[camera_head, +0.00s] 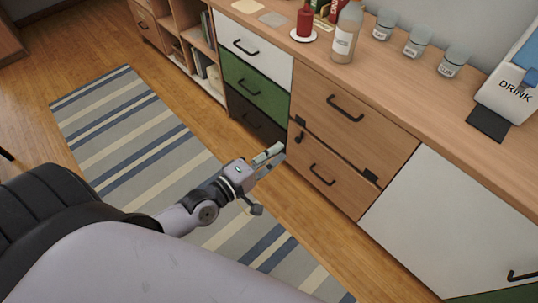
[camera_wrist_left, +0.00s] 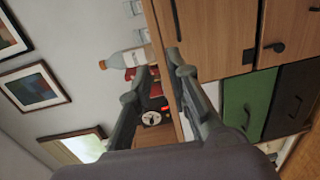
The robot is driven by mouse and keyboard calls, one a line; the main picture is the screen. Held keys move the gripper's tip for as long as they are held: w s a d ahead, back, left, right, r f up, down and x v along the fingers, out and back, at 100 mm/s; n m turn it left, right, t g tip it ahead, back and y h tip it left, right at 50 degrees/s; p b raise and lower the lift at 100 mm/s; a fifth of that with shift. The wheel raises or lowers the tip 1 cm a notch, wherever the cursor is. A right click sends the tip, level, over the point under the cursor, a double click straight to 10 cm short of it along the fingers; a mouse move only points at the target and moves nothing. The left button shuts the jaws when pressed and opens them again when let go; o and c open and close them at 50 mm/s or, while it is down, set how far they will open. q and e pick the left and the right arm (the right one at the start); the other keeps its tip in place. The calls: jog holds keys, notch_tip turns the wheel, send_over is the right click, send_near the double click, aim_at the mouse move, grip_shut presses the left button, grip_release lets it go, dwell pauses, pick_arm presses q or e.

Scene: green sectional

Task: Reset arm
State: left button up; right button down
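My left gripper (camera_head: 272,161) reaches in from the lower left in the head view. It is in front of the cabinet's lower drawers, above the floor. Its fingers are apart with nothing between them. In the left wrist view both fingers of the left gripper (camera_wrist_left: 160,78) show a clear gap, with the cabinet and wall beyond. I cannot tell how close the fingertips are to the drawer fronts. My right gripper is in neither view.
A wooden cabinet (camera_head: 420,95) with white, green and dark fronts runs along the right. On its top stand a bottle (camera_head: 346,32), a red bottle (camera_head: 305,20), several jars and a drink dispenser (camera_head: 514,82). A striped rug (camera_head: 130,130) covers open floor at left.

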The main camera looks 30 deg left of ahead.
pick_arm(q)
jog(key=shift+v, duration=0.9)
jog(key=s+a+f+m+g+y+p, duration=0.1)
jog(key=s+a+f+m+g, duration=0.15)
jog(key=f, duration=0.75)
jog(key=s+a+f+m+g+y+p, duration=0.1)
jog(key=s+a+f+m+g+y, duration=0.2)
jog(key=f, duration=0.7)
jog(key=s+a+f+m+g+p, duration=0.1)
jog(key=s+f+m+g, duration=0.3)
jog(key=f, duration=0.7)
jog(key=s+d+f+m+g, duration=0.1)
jog(key=s+f, duration=0.3)
jog(key=s, duration=0.4)
jog(key=s+f+m+g+y, duration=0.1)
jog(key=s+f+m+g, duration=0.1)
jog(key=s, duration=0.6)
jog(key=s+d+f+m+g+p, duration=0.1)
jog(key=s+f+m+g, duration=0.1)
jog(key=s+f+m, duration=0.2)
jog(key=s+f, duration=0.3)
jog(key=s, duration=0.1)
jog(key=shift+s+d+g+y, duration=0.3)
jog(key=shift+d+g+y, duration=0.05)
jog(key=shift+y, duration=0.05)
jog(key=shift+f, duration=0.1)
